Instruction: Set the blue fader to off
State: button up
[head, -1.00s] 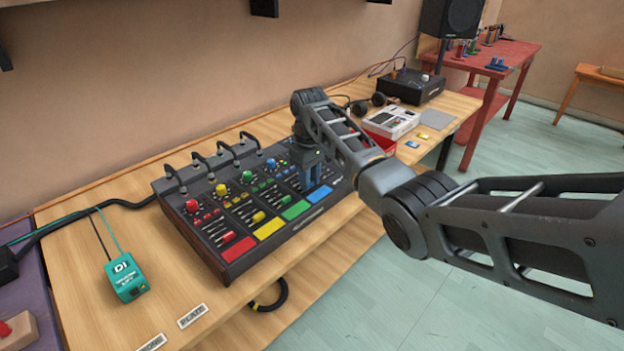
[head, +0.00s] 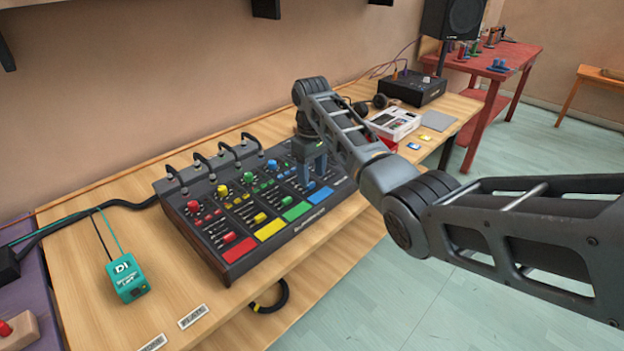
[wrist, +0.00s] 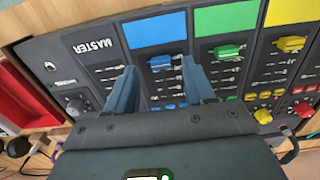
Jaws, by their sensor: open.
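The blue fader (wrist: 160,62) is a small blue cap on the dark mixer (head: 210,262). In the wrist view it sits close to the blue pad (wrist: 157,32), at the pad end of its marked track. My gripper (wrist: 159,68) is open, with one finger on each side of the fader's strip and a gap to the cap on both sides. In the head view my gripper (head: 312,178) points down over the blue channel, above the panel. The blue cap (head: 310,186) shows small between the fingers. Whether the fingertips touch the panel is unclear.
The green fader (wrist: 226,51) and yellow fader (wrist: 290,44) lie beside the blue channel. A MASTER section (wrist: 88,68) is on its other side. A teal DI box (head: 127,278) sits left on the wooden table.

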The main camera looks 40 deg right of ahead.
aim_at(312, 185)
jog(key=shift+r, duration=2.55)
jog(key=shift+s, duration=0.1)
